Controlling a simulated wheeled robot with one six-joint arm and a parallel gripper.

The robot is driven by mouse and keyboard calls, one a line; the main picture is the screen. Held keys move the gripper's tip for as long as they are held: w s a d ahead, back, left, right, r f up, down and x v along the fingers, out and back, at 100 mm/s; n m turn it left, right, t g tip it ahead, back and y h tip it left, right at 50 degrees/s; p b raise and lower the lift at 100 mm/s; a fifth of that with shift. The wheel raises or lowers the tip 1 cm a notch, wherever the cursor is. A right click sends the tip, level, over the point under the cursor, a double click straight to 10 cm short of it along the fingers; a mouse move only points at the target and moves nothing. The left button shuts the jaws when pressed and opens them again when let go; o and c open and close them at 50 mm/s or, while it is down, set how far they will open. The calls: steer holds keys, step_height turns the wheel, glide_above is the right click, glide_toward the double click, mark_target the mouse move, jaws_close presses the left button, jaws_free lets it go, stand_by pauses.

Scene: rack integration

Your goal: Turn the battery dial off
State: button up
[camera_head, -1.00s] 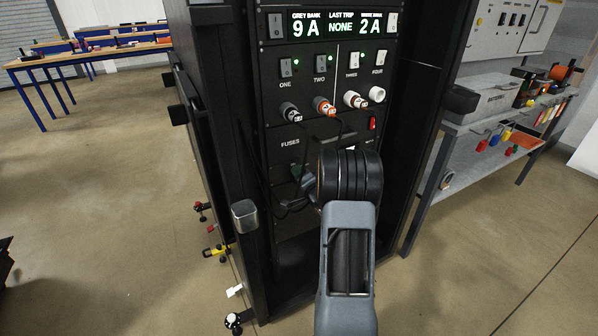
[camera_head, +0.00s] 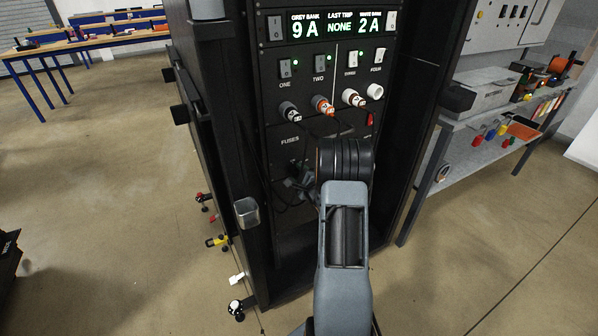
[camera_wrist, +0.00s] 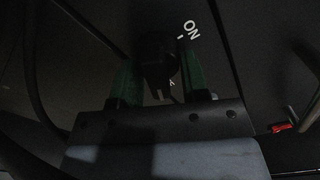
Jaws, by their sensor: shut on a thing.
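The battery dial (camera_wrist: 157,48) is a dark round knob on the black panel, seen dimly in the wrist view. White "ON" lettering (camera_wrist: 190,30) with a small tick is printed at its upper right. My gripper (camera_wrist: 157,72) has its two green fingers on either side of the dial and is shut on it. A pale pointer mark shows near the right finger, but the dial's exact setting is too dark to read. In the head view my gripper (camera_head: 299,183) is at the lower rack panel, and the dial is hidden behind it and my wrist.
The black rack (camera_head: 228,130) has a display (camera_head: 338,25), lit switches and plugs with cables above my gripper. A red switch (camera_wrist: 281,127) is at the right in the wrist view. A grey workbench (camera_head: 490,130) stands right of the rack. Open floor lies to the left.

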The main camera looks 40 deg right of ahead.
steer(key=shift+f+m, duration=0.1)
steer(key=shift+m, duration=0.6)
steer(key=o, duration=0.9)
steer(key=shift+c, duration=0.2)
steer(key=s+a+p, duration=0.1)
steer(key=s+a, duration=0.1)
steer(key=s, duration=1.1)
steer(key=shift+s, duration=0.35)
